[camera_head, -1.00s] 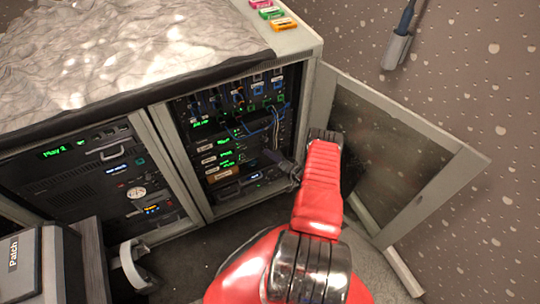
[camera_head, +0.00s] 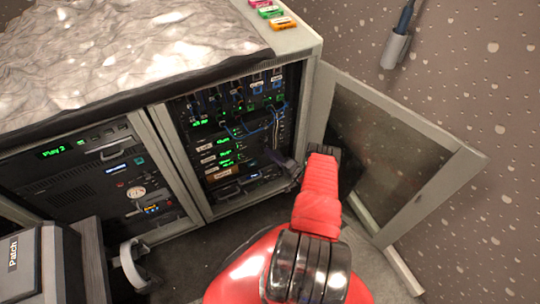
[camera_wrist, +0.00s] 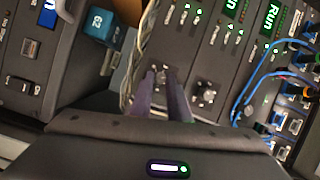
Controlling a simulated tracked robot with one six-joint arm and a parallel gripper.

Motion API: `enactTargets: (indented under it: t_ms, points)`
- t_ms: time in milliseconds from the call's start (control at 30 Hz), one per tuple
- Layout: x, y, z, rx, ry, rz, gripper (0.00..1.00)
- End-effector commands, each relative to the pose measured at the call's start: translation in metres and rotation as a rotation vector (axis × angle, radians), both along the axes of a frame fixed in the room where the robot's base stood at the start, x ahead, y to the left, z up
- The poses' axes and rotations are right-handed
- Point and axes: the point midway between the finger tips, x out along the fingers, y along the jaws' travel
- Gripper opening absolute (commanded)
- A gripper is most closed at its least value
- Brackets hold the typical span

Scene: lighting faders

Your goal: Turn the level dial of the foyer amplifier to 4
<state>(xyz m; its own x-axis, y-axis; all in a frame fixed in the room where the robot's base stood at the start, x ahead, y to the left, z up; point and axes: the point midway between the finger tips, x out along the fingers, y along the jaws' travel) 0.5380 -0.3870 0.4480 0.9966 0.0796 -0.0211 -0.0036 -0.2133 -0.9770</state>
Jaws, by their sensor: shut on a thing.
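In the wrist view, my gripper (camera_wrist: 163,82) is shut on a small silver-topped dial (camera_wrist: 162,74) on a dark rack unit, one finger on each side. The fingers hide much of the dial, and I cannot read its setting. A second, similar dial (camera_wrist: 205,93) stands free to the right. In the head view, my gripper (camera_head: 283,168) is small and dark at the right side of the open rack (camera_head: 201,193), near the lower units. The unit labels are too small to read, so I cannot tell which is the foyer amplifier.
The open glass door (camera_head: 385,150) stands right of my arm. Blue cables (camera_wrist: 258,85) hang near the units, and pale cables (camera_wrist: 143,50) run close left of my fingers. A teal block (camera_wrist: 103,25) lies left. The left rack bay (camera_head: 85,175) holds other equipment.

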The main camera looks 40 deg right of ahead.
Motion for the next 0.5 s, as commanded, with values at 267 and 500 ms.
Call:
enactTargets:
  t_ms: [267,500]
  points:
    - [-0.0008,-0.0012,-0.0018,-0.001,0.006,-0.005,0.29]
    - [-0.0005,-0.0009,-0.0009,0.0,0.003,-0.004,0.34]
